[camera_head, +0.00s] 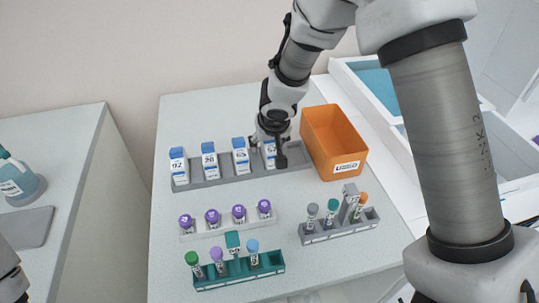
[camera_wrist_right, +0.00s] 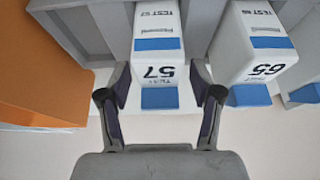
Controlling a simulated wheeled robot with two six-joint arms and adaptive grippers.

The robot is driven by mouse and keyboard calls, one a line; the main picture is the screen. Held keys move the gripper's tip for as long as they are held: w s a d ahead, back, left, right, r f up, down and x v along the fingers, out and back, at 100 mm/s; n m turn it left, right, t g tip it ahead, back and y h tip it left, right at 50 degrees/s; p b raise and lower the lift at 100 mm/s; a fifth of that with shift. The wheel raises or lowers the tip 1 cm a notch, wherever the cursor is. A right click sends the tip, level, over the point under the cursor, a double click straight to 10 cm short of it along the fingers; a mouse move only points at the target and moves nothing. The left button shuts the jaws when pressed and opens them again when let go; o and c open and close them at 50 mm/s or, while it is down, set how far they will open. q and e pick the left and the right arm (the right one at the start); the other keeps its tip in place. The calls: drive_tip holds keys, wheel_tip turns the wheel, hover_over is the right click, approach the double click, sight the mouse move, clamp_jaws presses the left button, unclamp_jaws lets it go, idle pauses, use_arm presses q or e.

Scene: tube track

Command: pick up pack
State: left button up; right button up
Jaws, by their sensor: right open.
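Several white packs with blue tops stand in a row in a long grey rack (camera_head: 210,182). The rightmost pack, number 57 (camera_head: 270,152), is partly hidden by my right gripper (camera_head: 271,138). In the right wrist view, my right gripper (camera_wrist_right: 160,88) is open, with one finger on each side of pack 57 (camera_wrist_right: 156,70). Contact with the pack cannot be told. Pack 65 (camera_wrist_right: 255,68) stands beside it in that view. My left gripper is not in view; only a piece of my left arm shows at the lower left edge.
An orange bin (camera_head: 333,142) stands right of the pack rack, close to my right gripper. In front are a white rack (camera_head: 225,228) of purple-capped tubes, a teal rack (camera_head: 240,276) and a grey rack (camera_head: 340,230) with tubes. A side table (camera_head: 70,150) is at left.

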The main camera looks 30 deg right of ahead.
drive_tip(key=shift+s+r, duration=0.1)
drive_tip(key=shift+c, duration=0.3)
drive_tip(key=shift+s, duration=0.1)
clamp_jaws()
